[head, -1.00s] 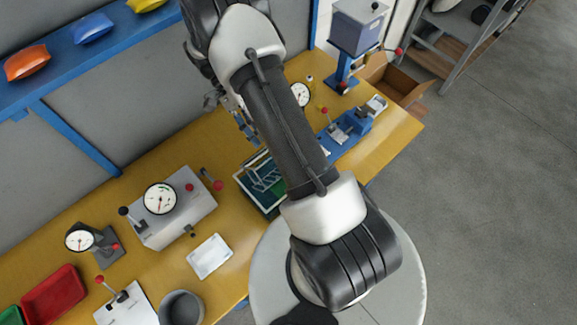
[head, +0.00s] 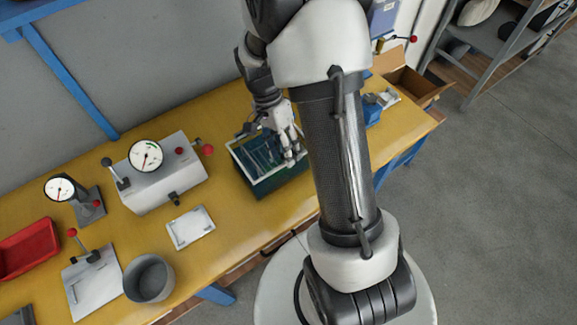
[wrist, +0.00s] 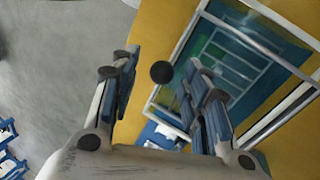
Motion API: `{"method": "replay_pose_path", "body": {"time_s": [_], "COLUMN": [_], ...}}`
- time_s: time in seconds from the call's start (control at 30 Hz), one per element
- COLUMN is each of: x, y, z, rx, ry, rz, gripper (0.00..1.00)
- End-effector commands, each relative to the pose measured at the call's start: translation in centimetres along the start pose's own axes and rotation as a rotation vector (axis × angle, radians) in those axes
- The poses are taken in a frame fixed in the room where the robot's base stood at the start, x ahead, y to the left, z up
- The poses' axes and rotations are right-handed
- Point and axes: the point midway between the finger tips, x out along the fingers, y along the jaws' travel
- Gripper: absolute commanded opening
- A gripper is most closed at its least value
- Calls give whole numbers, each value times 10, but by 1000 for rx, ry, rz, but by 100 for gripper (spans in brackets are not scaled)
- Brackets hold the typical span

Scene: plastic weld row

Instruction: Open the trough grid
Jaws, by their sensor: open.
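The trough (head: 262,186) is a dark green box with a pale rim, on the yellow bench beside my arm. Its grid (head: 262,154) of thin bars lies across the top; whether it is raised is unclear. In the wrist view the grid (wrist: 236,66) shows at upper right, with a pale frame. A round black knob (wrist: 161,72) appears between my open fingers, near the frame's edge; contact is not visible. My gripper (head: 291,158) is above the trough's right side and hides part of it. Its two fingers also show in the wrist view (wrist: 163,62).
A grey gauge box (head: 160,185) with red-knobbed levers stands left of the trough. A white card (head: 190,228) and a grey pot (head: 149,279) lie nearer the front. My arm covers the bench to the right. A cardboard box (head: 412,86) sits at the right end.

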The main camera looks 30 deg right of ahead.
Motion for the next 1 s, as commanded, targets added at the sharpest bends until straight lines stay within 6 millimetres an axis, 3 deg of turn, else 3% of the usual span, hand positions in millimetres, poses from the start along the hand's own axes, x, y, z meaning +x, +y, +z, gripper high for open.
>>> {"method": "replay_pose_path", "body": {"time_s": [0.03, 0.27, 1.0], "x": [9, 21, 20], "y": [-1, -2, -1], "z": [0, 0, 1], "rx": [2, 4, -1], "ry": [5, 22, 28], "rz": [-27, -110, -135], "gripper": [42, 42, 42]}}
